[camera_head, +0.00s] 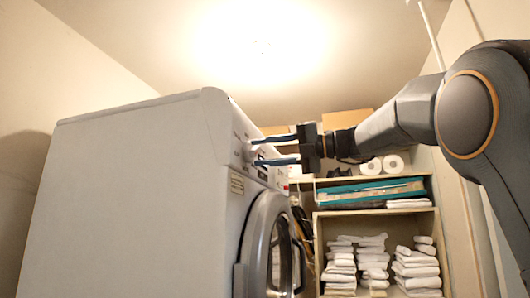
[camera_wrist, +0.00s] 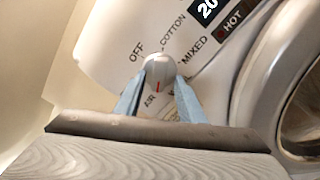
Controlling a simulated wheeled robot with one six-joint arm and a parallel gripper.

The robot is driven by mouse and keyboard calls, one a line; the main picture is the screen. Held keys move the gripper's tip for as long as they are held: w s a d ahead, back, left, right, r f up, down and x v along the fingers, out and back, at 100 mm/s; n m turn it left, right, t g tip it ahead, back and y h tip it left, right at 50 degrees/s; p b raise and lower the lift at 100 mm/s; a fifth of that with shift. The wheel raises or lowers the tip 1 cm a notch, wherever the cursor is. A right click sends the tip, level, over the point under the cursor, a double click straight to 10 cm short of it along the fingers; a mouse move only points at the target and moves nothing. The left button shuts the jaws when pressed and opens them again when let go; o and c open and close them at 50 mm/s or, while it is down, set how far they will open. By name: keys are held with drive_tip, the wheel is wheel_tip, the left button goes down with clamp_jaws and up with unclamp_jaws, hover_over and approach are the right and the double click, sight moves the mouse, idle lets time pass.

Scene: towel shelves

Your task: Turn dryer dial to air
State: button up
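The dryer dial (camera_wrist: 160,69) is a round silver-grey knob on the white control panel. Its red mark points down in the wrist view, slightly left, close to the AIR label (camera_wrist: 150,100). The dial is small and partly hidden there.
The white dryer (camera_head: 130,200) fills the left, with its round door (camera_head: 265,245) below the panel. A shelf (camera_head: 316,225) with folded white towels (camera_head: 340,265), a teal item (camera_head: 365,192) and paper rolls (camera_head: 393,163) stands behind at right. Open space lies between dryer and shelf.

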drive_tip(key=b+v, duration=0.2)
drive_tip(key=v, duration=0.6)
drive_tip(key=shift+b, duration=0.4)
drive_tip(key=w+f+n+h+b, duration=0.1)
drive_tip(key=w+f+n+h, duration=0.15)
drive_tip(key=f, duration=1.15)
drive_tip(key=w+d+f+n+h+b, duration=0.1)
drive_tip(key=f+n+h+b, duration=0.15)
drive_tip(key=f, duration=1.15)
drive_tip(key=w+f+n+h, duration=0.1)
drive_tip(key=f+n+h, duration=0.25)
drive_tip(key=f, duration=0.95)
drive_tip(key=s+d+f+n+g+h+b, duration=0.1)
drive_tip(key=s+d+f+n+h, duration=0.1)
drive_tip(key=s+f+n, duration=0.6)
drive_tip(key=s+d+f+n+g+h+b, duration=0.2)
drive_tip(key=s+f+n, duration=0.5)
drive_tip(key=f, duration=1.1)
drive_tip(key=s+d+f+n+g+h+b, duration=0.1)
drive_tip(key=s+d+f+n+h+b, duration=0.1)
drive_tip(key=s+f+n, duration=0.6)
wheel_tip(320, 180, down, 6)
drive_tip(key=shift+s+d+r+n+g+h, duration=0.2)
drive_tip(key=shift+s+d+n+g+h, duration=0.2)
drive_tip(key=shift+d+n+h, duration=0.7)
